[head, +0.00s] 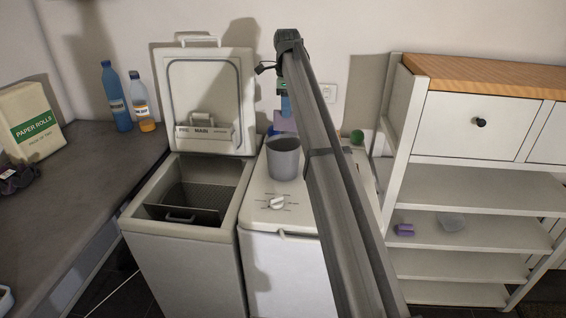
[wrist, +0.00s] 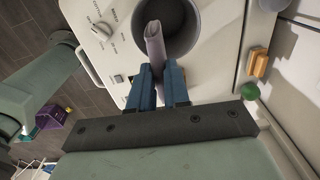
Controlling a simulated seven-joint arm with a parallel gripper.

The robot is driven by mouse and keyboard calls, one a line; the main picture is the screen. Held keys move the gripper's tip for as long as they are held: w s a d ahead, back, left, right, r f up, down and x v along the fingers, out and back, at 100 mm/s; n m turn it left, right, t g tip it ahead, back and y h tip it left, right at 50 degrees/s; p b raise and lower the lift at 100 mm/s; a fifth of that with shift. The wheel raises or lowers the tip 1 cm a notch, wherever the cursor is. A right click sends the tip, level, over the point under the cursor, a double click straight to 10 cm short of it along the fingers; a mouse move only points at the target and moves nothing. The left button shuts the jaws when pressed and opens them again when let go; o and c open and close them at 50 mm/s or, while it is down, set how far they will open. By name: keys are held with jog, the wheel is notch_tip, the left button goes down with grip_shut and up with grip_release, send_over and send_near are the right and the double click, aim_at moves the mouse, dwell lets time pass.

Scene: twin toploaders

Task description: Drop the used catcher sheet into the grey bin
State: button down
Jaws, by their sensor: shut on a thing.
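The used catcher sheet is a pale mauve, limp piece, seen in the wrist view (wrist: 154,45) and in the head view (head: 284,124). My gripper (wrist: 159,72) is shut on one end of it with its blue fingers. The grey bin (head: 284,163) stands upright on the closed right toploader. In the wrist view the sheet's free end overlaps the opening of the grey bin (wrist: 188,28). In the head view the sheet and my gripper (head: 285,106) show above and behind the bin's rim. The exact height over the rim is hard to tell.
The left toploader (head: 188,260) has its lid raised and its drum opening exposed. A white shelf unit (head: 470,190) stands to the right. A counter (head: 75,190) with bottles and a paper rolls pack (head: 30,125) is at left. A green ball-like thing (wrist: 250,92) lies near the bin.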

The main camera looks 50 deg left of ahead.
jog(key=shift+f, duration=1.5)
jog(key=c, duration=1)
grip_release()
notch_tip(320, 180, up, 14)
jog(key=shift+f, duration=0.1)
